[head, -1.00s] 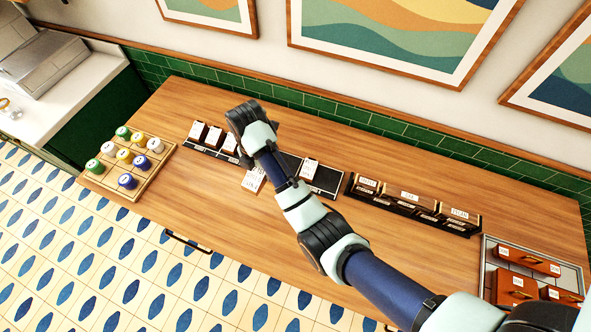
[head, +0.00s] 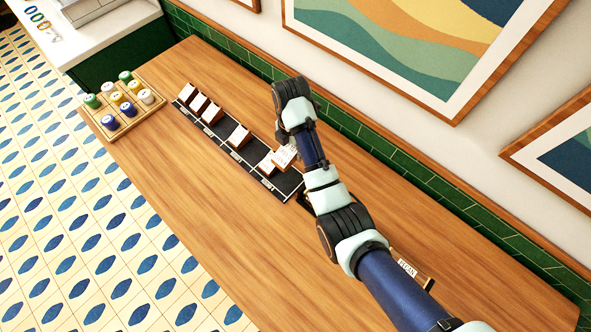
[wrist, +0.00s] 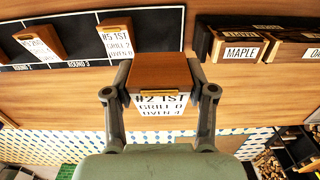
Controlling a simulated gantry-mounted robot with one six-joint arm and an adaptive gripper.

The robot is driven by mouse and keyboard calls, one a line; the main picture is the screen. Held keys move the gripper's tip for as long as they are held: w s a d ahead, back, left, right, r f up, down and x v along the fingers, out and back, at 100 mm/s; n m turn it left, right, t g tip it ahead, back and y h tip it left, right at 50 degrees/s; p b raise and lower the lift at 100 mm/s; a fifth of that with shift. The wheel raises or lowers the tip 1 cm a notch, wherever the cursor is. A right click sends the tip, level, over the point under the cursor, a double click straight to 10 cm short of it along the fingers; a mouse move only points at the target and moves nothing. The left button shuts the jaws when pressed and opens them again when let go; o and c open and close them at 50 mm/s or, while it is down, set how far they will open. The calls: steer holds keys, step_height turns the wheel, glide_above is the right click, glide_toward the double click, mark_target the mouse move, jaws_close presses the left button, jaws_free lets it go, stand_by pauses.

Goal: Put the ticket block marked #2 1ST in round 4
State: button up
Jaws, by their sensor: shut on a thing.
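My gripper (wrist: 160,95) is shut on the ticket block marked #2 1ST (wrist: 160,75), whose white card reads GRILL 0, OVEN 4. In the head view the held block (head: 285,156) shows beside my forearm, over the right end of the black round board (head: 286,184); my fingers are hidden there. In the wrist view the board (wrist: 158,22) carries a ROUND 3 label. A block marked #5 1ST (wrist: 117,40) stands on it, left of the held block. The board right of that block is bare. I cannot read a round 4 label.
Another block (wrist: 40,42) stands farther left on the board, and several more (head: 199,103) stand toward its far end. A dark rack with a MAPLE label (wrist: 240,52) stands to the right. A tray of coloured pucks (head: 122,102) is at the far left.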

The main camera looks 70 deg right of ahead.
mark_target(293, 154)
step_height(293, 154, down, 15)
steer(key=shift+s+f+b, duration=0.1)
steer(key=shift+f+b, duration=0.05)
steer(key=shift+b, duration=0.85)
steer(key=shift+f, duration=0.15)
steer(key=o, duration=1.2)
steer(key=shift+o, duration=0.2)
step_height(293, 154, up, 12)
steer(key=shift+r+p, duration=0.15)
steer(key=shift+p, duration=0.9)
